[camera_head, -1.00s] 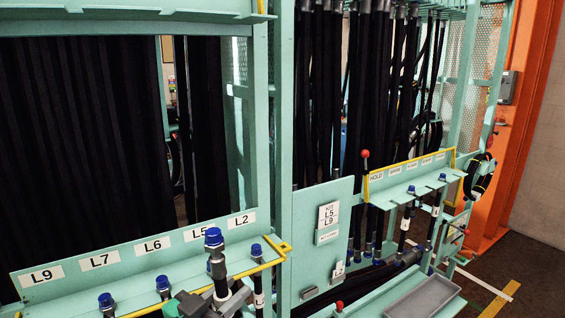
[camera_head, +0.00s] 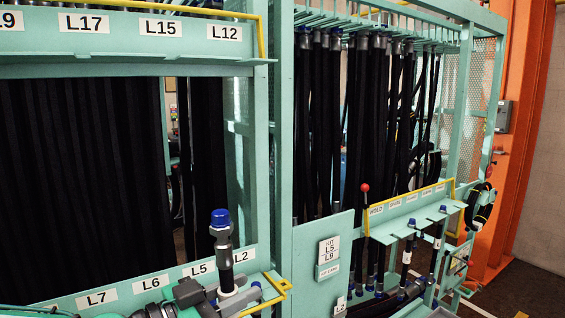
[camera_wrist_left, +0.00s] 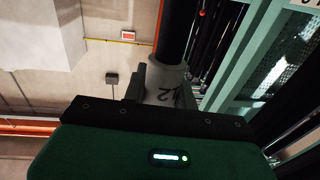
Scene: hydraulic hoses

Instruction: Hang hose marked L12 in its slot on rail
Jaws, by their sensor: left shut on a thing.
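My left gripper (camera_head: 228,294) is shut on a black hose (camera_head: 223,258) with a blue-capped grey end fitting, held upright in front of the lower rail. In the left wrist view the hose (camera_wrist_left: 178,32) rises from the jaws. Its pale sleeve (camera_wrist_left: 166,84) bears a dark marking ending in 2, not fully readable. The upper rail (camera_head: 120,52) carries the slot label L12 (camera_head: 224,32) at its right end, well above the hose end. The L12 slot itself is not clearly visible. My right gripper is not in view.
The lower rail (camera_head: 190,270) carries labels L7, L6, L5 and L2. A yellow bar (camera_head: 262,30) edges the upper rail's right end. A green post (camera_head: 282,130) stands right of the rails. Black hoses (camera_head: 80,170) hang behind. A labelled HOLD shelf (camera_head: 410,208) is farther right.

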